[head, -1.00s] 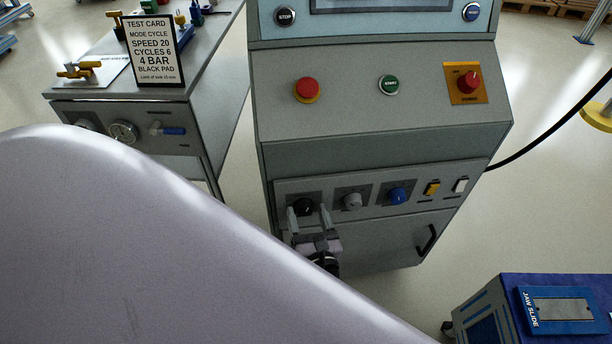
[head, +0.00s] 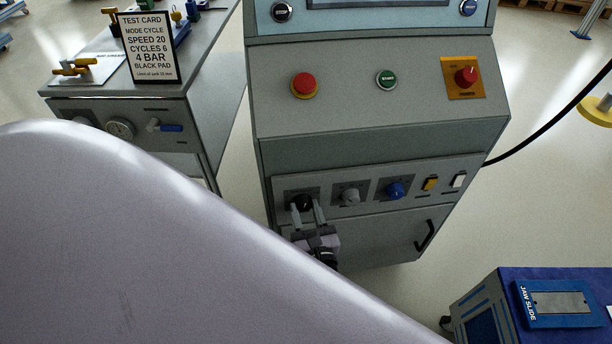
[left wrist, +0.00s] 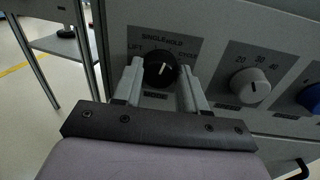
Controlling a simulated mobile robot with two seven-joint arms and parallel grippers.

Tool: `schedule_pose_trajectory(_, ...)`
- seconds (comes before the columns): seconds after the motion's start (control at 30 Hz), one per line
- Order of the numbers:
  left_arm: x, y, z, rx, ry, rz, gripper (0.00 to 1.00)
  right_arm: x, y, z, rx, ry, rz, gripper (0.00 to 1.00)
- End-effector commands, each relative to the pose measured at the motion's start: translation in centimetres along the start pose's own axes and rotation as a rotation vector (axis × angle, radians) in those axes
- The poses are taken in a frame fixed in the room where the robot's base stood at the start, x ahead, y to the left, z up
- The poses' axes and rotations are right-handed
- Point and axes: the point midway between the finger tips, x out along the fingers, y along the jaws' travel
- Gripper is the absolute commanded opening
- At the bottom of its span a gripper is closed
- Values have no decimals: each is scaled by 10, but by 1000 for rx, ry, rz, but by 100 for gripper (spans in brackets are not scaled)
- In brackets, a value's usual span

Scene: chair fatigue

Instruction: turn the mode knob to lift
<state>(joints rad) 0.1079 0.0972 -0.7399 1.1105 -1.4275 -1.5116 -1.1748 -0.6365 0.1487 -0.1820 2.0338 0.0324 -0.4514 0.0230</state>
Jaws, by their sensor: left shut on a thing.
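The black mode knob (head: 302,202) is at the left end of the control row on the grey machine. My right gripper is not in view.
A red button (head: 304,84) and green button (head: 386,79) sit above. A test card (head: 148,47) reads MODE CYCLE. A blue cart (head: 490,300) stands lower right.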

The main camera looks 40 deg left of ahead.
Motion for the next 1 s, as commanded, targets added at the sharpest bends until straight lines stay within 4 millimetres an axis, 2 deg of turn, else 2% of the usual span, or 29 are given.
schedule_pose_trajectory(1.0,2,4,0,-927,75,-10,11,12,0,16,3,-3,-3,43)
